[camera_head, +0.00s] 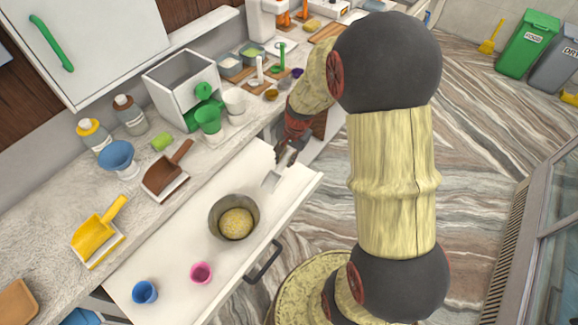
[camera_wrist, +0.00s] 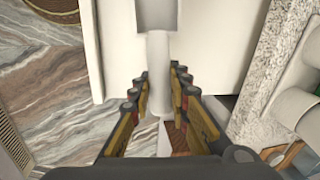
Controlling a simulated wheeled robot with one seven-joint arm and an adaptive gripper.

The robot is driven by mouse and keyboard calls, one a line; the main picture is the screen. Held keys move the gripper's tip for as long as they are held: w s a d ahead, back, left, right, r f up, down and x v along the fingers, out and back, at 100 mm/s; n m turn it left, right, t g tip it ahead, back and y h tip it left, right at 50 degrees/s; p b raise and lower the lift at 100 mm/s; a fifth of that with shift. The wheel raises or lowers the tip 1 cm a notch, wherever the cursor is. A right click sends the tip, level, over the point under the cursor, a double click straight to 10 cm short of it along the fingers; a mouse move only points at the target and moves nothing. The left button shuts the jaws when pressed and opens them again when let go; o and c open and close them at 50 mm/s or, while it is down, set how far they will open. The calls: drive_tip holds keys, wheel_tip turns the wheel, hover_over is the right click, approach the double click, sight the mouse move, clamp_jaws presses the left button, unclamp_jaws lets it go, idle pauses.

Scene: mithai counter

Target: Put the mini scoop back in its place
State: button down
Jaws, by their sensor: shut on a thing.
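The mini scoop (camera_head: 272,179) is small and whitish, with a square head. My gripper (camera_head: 288,155) is shut on its handle and holds it over the far right end of a white pulled-out drawer (camera_head: 165,255). In the wrist view, the mini scoop (camera_wrist: 158,45) runs up from between the fingers of my gripper (camera_wrist: 159,88), with its head cut off by the top edge. I cannot tell whether the scoop touches the drawer.
In the drawer stand a metal pot (camera_head: 222,228) with yellow contents, a pink cup (camera_head: 201,273) and a blue cup (camera_head: 145,292). On the counter lie a yellow scoop (camera_head: 97,232) and a brown scoop (camera_head: 168,172). The drawer's right end is clear.

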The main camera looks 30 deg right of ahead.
drive_tip(key=b, duration=0.1)
hover_over(288, 169)
drive_tip(key=f, duration=0.4)
drive_tip(key=shift+s+f, duration=0.1)
drive_tip(key=shift+s, duration=0.3)
drive_tip(key=f, duration=0.1)
drive_tip(key=f+b, duration=0.1)
drive_tip(key=f, duration=0.1)
drive_tip(key=shift+w+d+f, duration=0.1)
drive_tip(key=shift+w+d, duration=0.05)
drive_tip(key=shift+d, duration=0.05)
drive_tip(key=c, duration=1.7)
unclamp_jaws()
drive_tip(key=shift+f, duration=0.1)
